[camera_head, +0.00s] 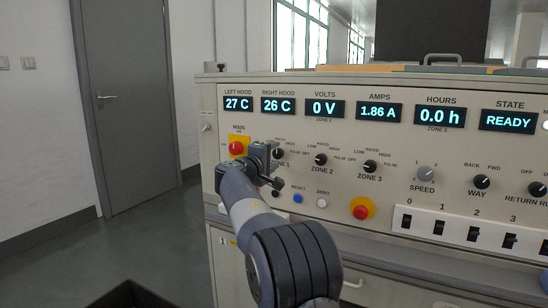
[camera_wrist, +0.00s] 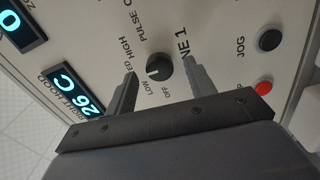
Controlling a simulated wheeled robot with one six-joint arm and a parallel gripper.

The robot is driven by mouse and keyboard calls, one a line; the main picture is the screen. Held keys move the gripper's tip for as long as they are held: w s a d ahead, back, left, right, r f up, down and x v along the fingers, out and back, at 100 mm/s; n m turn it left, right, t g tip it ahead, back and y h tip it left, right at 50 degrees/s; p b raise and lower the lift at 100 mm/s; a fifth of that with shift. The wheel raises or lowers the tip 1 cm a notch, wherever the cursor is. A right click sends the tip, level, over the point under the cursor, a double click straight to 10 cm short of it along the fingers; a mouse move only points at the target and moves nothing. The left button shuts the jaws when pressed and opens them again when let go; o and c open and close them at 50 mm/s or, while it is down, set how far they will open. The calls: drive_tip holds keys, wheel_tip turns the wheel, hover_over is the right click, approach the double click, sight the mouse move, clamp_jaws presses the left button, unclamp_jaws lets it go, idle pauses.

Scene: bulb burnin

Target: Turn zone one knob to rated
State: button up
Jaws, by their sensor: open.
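The zone 1 knob (camera_wrist: 159,68) is black and round with a white pointer mark. In the wrist view it sits between the two fingers of my gripper (camera_wrist: 160,66), with a visible gap on each side. The mark points left in that view, on the side of the LOW and partly covered RATED labels; its exact setting is hard to tell. In the head view my gripper (camera_head: 273,167) is at the panel, and the zone 1 knob (camera_head: 278,153) shows just beside it. The fingers are open.
The zone 2 knob (camera_head: 320,160) and zone 3 knob (camera_head: 370,166) are to the right. The red main knob (camera_head: 238,147) is close on the left. Below are a blue button (camera_head: 298,198) and a white button (camera_head: 322,203). A red emergency-style button (camera_head: 362,208) is lower right.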

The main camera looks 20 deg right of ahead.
drive_tip(key=v, duration=0.9)
drive_tip(key=shift+s+a+p, duration=0.25)
drive_tip(key=shift+a+p, duration=0.05)
drive_tip(key=shift+p, duration=0.1)
drive_tip(key=x, duration=1)
drive_tip(key=shift+w+d+b, duration=0.3)
drive_tip(key=shift+b, duration=0.1)
